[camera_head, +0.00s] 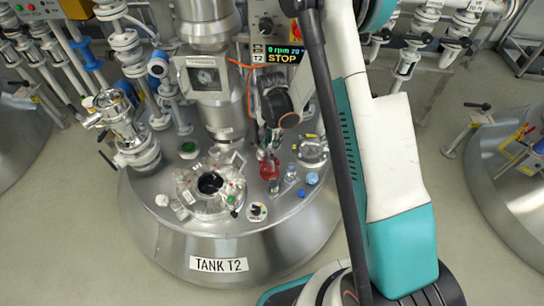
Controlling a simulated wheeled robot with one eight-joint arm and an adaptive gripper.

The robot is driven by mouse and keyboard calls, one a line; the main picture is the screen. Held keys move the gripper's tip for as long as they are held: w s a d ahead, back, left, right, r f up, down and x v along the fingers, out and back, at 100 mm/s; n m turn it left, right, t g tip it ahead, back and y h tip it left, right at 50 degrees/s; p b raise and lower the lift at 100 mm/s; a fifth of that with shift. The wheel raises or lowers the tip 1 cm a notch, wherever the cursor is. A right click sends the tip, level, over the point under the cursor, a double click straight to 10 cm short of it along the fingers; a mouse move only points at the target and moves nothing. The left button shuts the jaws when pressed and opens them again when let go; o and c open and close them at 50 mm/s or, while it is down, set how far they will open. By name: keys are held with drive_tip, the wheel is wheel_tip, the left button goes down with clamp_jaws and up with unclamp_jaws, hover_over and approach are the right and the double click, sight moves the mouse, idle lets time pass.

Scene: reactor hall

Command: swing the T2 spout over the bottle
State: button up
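The steel tank labelled TANK T2 (218,265) fills the middle of the head view. A small clear bottle-like item (290,173) stands on its lid, right of the round opening (210,184). A red fitting (269,168) is just left of it. I cannot tell for certain which part is the spout. My gripper (267,146) is over the right part of the lid, close above the red fitting. It is small and dark here, so its finger opening and any contact are unclear.
A thick steel column (222,100) rises behind the opening. A display (284,54) reads STOP. Valves and pipes (125,130) crowd the left side. Another tank (515,180) stands at the right. My arm hides the floor right of T2; some floor beyond it is clear.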

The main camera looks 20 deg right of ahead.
sight(272, 155)
wheel_tip(272, 155, down, 8)
drive_tip(key=shift+r+b, duration=0.25)
drive_tip(key=shift+b, duration=0.95)
clamp_jaws()
